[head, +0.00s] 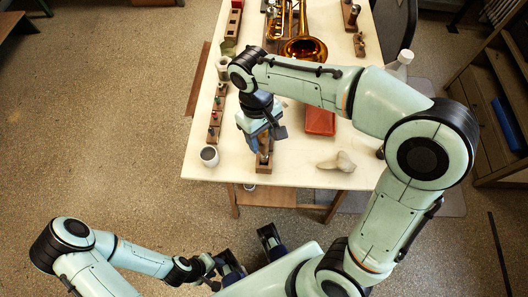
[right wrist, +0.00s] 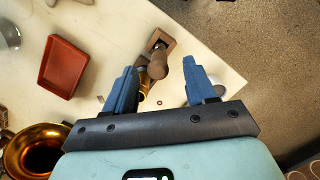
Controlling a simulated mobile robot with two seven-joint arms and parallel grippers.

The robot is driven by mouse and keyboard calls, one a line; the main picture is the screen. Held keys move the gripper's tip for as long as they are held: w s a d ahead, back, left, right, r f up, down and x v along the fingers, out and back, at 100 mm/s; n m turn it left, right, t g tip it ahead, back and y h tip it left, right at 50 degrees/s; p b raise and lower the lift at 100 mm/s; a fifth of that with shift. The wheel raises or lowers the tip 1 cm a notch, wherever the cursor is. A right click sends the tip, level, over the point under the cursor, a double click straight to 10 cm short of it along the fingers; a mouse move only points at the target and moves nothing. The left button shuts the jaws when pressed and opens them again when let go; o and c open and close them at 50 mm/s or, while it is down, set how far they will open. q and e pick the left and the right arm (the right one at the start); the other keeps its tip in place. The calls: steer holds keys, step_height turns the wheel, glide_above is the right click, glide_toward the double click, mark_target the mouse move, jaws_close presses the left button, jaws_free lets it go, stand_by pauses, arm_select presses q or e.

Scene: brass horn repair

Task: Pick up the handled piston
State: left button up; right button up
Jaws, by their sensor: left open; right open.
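The handled piston (right wrist: 160,66) has a rounded brown handle and a brass part below it. It is at a small wooden block (right wrist: 167,37) near the table's edge. In the head view this wooden block (head: 264,166) is at the near edge of the table, and my right gripper largely hides the piston. My right gripper (right wrist: 163,76) is open, with its blue fingers on either side of the piston in the right wrist view. I see no contact; the height gap cannot be told. My left gripper (head: 250,252) is open and empty, low in the head view, away from the table.
A red tray (head: 320,122) lies right of my right gripper. A pale, lumpy object (head: 338,162) is near the front edge, and a cup (head: 209,156) stands at the front left corner. A brass horn (head: 304,47) lies farther back. Small items line the left edge.

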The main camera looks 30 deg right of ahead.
mark_target(264, 141)
steer(key=f, duration=0.5)
steer(key=shift+s+d+b, duration=0.2)
steer(key=shift+b, duration=0.2)
jaws_close()
arm_select(q)
steer(key=shift+f, duration=0.45)
arm_select(e)
steer(key=shift+r, duration=0.15)
arm_select(q)
steer(key=r+p, duration=0.2)
steer(key=w+r+p, duration=0.1)
steer(key=r+p, duration=0.1)
steer(key=shift+w+r, duration=0.15)
arm_select(e)
step_height(264, 141, up, 20)
